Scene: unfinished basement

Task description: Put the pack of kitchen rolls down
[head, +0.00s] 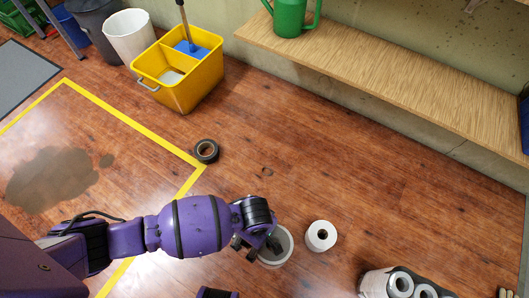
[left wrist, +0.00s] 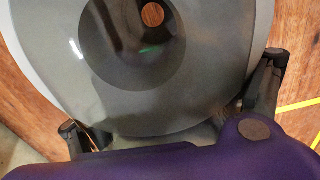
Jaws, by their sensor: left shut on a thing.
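What looks like the pack of kitchen rolls (head: 374,284) stands apart at the bottom edge of the head view, partly cut off, with several roll ends showing. My right gripper is not in view.
A loose white roll (head: 321,236) stands just right of the held one. A dark tape roll (head: 206,151) lies by the yellow floor line (head: 130,121). A yellow mop bucket (head: 190,88) and a wooden shelf (head: 400,72) are behind. The middle floor is clear; a brown stain (head: 50,180) lies left.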

